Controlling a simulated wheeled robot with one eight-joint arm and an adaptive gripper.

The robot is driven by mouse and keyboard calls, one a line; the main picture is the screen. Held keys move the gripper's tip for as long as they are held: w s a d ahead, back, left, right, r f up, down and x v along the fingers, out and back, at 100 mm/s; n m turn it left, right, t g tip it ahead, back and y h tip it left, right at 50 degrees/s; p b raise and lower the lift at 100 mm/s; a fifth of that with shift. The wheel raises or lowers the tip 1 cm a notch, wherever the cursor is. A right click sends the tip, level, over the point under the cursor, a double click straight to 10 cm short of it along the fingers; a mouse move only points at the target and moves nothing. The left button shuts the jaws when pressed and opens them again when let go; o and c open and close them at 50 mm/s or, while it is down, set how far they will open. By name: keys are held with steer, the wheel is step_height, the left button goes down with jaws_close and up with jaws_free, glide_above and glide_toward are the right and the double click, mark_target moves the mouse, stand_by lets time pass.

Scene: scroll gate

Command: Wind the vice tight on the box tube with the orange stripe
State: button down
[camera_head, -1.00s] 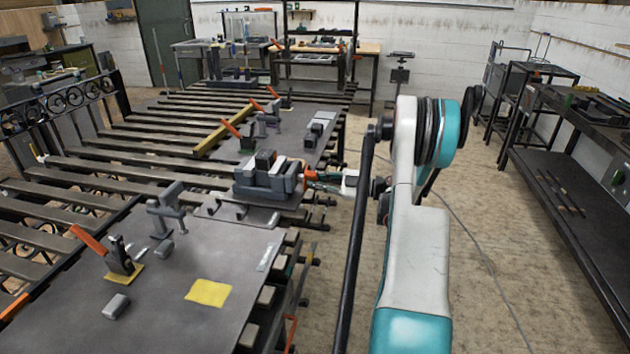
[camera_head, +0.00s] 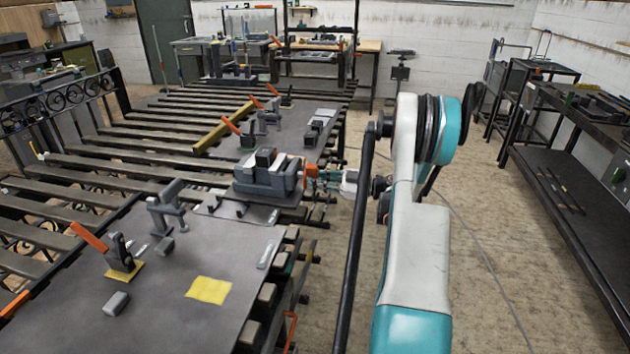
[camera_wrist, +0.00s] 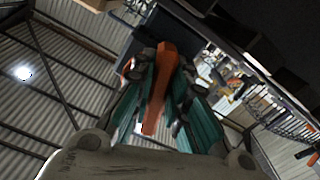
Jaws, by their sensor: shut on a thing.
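The grey vice (camera_head: 262,184) sits at the right edge of the welding table. A dark block (camera_head: 265,158) shows at the top of its jaws; I cannot tell whether it is the box tube, and no orange stripe is clear on it. An orange handle (camera_head: 311,173) is at the vice's right end. My gripper (camera_head: 318,177) reaches it from the right. In the wrist view the orange handle (camera_wrist: 161,85) runs between the teal fingers of my gripper (camera_wrist: 161,68), which are shut on it. The handle's far end and the vice jaws are hard to make out there.
A grey clamp (camera_head: 166,210), an orange-handled toggle clamp (camera_head: 118,252) and a yellow sheet (camera_head: 209,290) are on the near table plate. Another toggle clamp (camera_head: 247,137) stands beyond the vice. The floor right of the table is open up to a dark workbench (camera_head: 570,190).

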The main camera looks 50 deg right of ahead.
steer(key=shift+s+f, duration=0.1)
steer(key=c, duration=1.6)
jaws_free()
steer(key=shift+o, duration=0.2)
steer(key=shift+d, duration=0.1)
steer(key=v, duration=1.2)
